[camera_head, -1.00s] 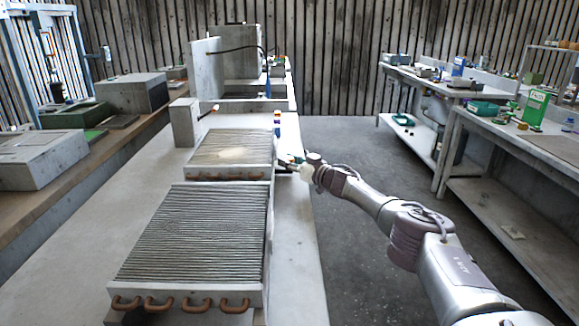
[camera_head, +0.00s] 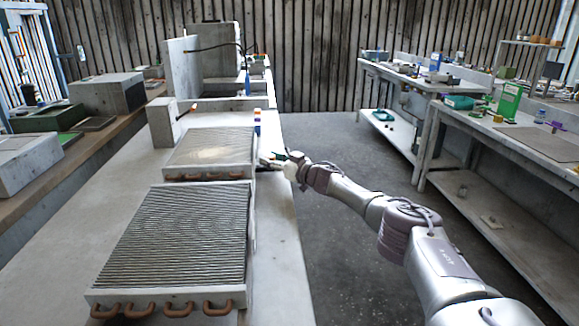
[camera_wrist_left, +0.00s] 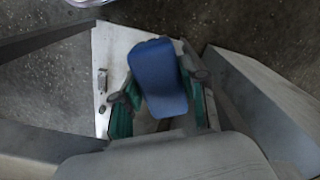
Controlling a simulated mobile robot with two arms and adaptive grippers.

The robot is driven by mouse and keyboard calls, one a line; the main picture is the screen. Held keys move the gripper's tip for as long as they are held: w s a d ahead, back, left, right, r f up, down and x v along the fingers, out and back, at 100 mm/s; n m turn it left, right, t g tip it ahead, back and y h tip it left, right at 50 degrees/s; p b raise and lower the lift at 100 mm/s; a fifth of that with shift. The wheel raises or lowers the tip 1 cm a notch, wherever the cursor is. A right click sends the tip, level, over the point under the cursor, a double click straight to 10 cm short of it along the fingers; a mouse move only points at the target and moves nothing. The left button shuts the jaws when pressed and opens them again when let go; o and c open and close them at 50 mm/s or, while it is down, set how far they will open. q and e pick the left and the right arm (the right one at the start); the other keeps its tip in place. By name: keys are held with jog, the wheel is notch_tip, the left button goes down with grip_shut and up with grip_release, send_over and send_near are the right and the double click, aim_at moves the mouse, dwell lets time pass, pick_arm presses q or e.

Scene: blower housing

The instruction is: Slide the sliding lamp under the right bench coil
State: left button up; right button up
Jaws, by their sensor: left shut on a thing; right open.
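Two finned coils lie on the bench: a larger near coil (camera_head: 180,240) with copper bends at its front edge, and a smaller far coil (camera_head: 208,150) with a bright patch on top. I cannot tell which is the right bench coil, and I cannot make out the sliding lamp for certain. My right gripper (camera_head: 273,162) is open beside the right edge of the far coil, small and partly unclear. In the left wrist view my left gripper (camera_wrist_left: 160,100), with teal fingers, is shut on a blue block-like thing (camera_wrist_left: 157,75). The head view does not clearly show my left gripper.
A grey block (camera_head: 163,122) with an orange-tipped rod stands behind the far coil. An upright blue, white and orange thing (camera_head: 257,122) stands near its back right corner. Tall grey panels (camera_head: 182,72) rise behind. A workbench (camera_head: 540,145) is on the right, with open floor between.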

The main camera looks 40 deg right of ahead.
jog(key=v, duration=1.1)
jog(key=shift+w+d, duration=0.1)
